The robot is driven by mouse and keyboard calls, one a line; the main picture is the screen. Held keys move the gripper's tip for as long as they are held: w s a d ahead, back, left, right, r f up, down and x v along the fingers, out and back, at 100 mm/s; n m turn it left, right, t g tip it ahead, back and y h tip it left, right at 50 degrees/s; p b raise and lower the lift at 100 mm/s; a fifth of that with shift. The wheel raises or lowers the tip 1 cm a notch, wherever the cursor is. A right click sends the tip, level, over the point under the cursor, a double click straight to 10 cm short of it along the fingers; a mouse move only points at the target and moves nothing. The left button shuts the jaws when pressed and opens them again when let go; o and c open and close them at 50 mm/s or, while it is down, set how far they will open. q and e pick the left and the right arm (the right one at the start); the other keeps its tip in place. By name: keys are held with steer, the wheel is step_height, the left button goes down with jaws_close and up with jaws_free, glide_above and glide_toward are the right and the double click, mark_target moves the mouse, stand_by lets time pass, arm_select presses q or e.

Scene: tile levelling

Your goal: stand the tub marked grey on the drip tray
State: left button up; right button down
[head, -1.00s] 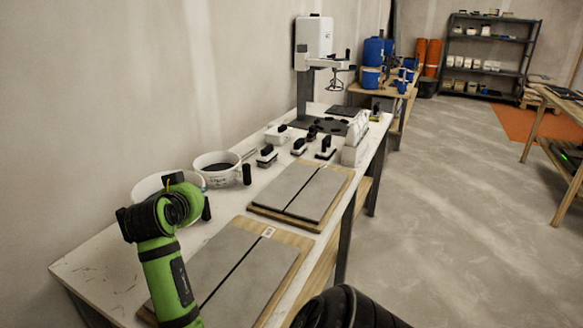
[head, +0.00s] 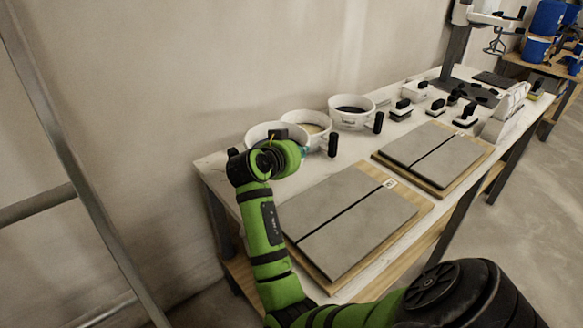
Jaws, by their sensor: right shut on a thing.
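Three white tubs stand in a row along the wall side of the bench. The leftmost tub (head: 262,131) is partly hidden by my right wrist. The middle tub (head: 306,117) holds something pale, and the right tub (head: 352,118) holds something dark. The middle and right tubs have upright black handles; no marking is clearly readable. My right gripper (head: 298,150) is at the leftmost tub's handle side and shut on it, though my wrist hides the fingers. A dark flat tray (head: 478,94) lies below the mixer, possibly the drip tray. My left gripper is out of view.
Two boards with grey tiles lie on the bench (head: 220,179), one near (head: 350,218) and one farther (head: 432,157). A metal frame (head: 75,150) rises at left.

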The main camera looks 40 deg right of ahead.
steer(key=shift+w+a+f, duration=0.55)
steer(key=shift+w+a, duration=0.2)
steer(key=shift+w, duration=0.15)
step_height(320, 180, down, 4)
steer(key=shift+r, duration=0.1)
steer(key=shift+f, duration=0.2)
steer(key=c, duration=1.4)
jaws_free()
steer(key=shift+f, duration=0.15)
steer(key=shift+s+a, duration=0.1)
